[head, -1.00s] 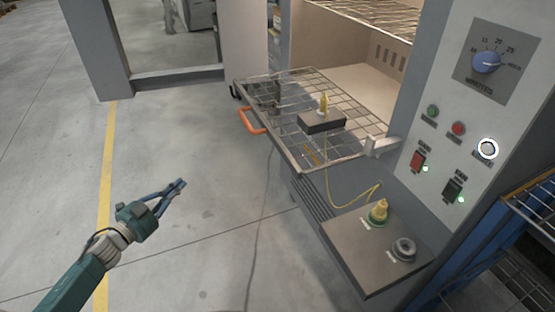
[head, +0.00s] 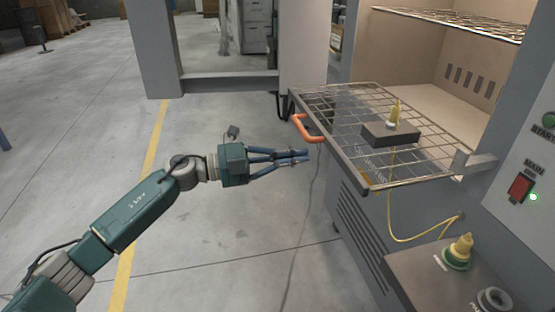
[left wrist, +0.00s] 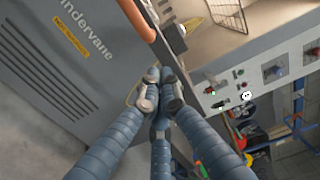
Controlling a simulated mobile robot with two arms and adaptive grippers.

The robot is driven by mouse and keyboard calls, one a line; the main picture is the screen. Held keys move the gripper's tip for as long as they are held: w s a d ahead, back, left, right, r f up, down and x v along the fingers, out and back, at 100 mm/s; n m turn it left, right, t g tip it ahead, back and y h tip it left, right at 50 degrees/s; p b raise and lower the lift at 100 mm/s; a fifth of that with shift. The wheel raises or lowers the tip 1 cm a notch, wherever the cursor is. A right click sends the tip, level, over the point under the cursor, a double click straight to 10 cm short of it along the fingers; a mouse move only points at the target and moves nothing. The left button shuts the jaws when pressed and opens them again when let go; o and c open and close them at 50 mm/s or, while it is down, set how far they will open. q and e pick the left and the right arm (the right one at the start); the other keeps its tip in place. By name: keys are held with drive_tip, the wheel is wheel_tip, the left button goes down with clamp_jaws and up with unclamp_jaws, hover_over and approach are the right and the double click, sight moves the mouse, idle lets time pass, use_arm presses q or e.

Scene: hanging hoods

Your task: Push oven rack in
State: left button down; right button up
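The oven rack (head: 345,120) is a wire grid with a grey front bar, sticking out of the open oven (head: 425,55). An orange handle (head: 306,130) is on its front bar; the handle also shows at the top of the left wrist view (left wrist: 138,18). My left gripper (head: 306,156) is in front of the rack, just below and beside the handle, apparently without touching it. Its blue fingers come together at the tips in the left wrist view (left wrist: 160,92), with nothing held. My right gripper is not in view.
A dark block (head: 391,135) with a yellow-tipped fitting (head: 394,114) sits on the rack; a yellow cable (head: 400,238) hangs below. A grey shelf (head: 425,280) with connectors juts out in front. A control panel (head: 525,195) is at right.

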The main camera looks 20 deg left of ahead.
use_arm(q)
drive_tip(key=x, duration=0.5)
drive_tip(key=shift+w+d, duration=0.15)
